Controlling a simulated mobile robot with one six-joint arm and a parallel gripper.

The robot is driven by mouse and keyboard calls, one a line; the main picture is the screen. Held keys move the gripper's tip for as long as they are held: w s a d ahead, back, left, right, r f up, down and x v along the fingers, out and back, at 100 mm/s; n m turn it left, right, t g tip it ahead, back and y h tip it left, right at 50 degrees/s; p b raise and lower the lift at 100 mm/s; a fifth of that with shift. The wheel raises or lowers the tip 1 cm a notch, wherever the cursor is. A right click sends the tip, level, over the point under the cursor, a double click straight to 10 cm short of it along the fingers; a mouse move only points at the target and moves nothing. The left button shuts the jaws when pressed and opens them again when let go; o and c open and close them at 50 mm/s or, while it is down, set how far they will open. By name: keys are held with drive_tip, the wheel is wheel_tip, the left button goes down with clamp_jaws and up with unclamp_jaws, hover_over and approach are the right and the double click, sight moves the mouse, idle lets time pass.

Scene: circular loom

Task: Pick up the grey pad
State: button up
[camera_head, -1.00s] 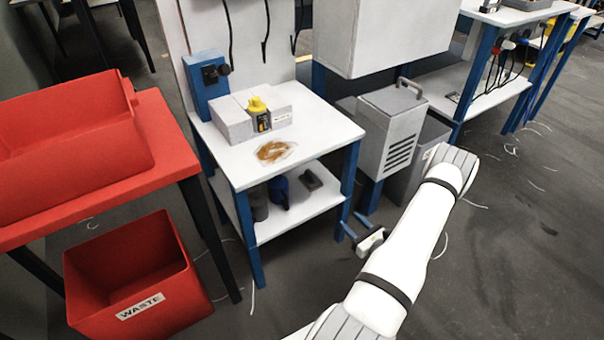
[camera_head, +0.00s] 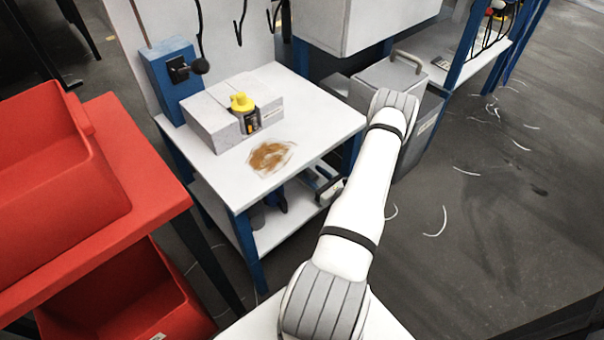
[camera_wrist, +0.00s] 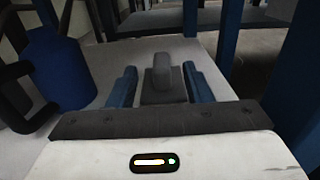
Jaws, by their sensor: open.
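The grey pad (camera_wrist: 163,88) is a dark flat block with a raised grip on top. In the wrist view it lies on the pale lower shelf (camera_wrist: 104,60), between and slightly ahead of my gripper's two blue fingers. My gripper (camera_wrist: 160,70) is open, with one finger on each side of the pad and a visible space on both sides. In the head view my gripper (camera_head: 327,186) is at the right side of the lower shelf, under the white table top (camera_head: 318,125). The pad is hidden or cannot be made out there.
A blue container (camera_wrist: 62,72) with a dark handle stands close on the left in the wrist view. A blue table leg (camera_wrist: 222,40) rises at right. Above, the table top carries a brown stain (camera_head: 269,157), grey blocks and a yellow-capped bottle (camera_head: 244,110). Red bins stand at left.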

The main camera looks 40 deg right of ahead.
sight(311, 172)
drive_tip(key=w+b, duration=0.1)
drive_tip(key=w, duration=0.3)
drive_tip(key=shift+f, duration=0.1)
drive_tip(key=shift+s, duration=0.1)
drive_tip(key=shift+c, duration=0.5)
drive_tip(key=shift+a, duration=0.1)
clamp_jaws()
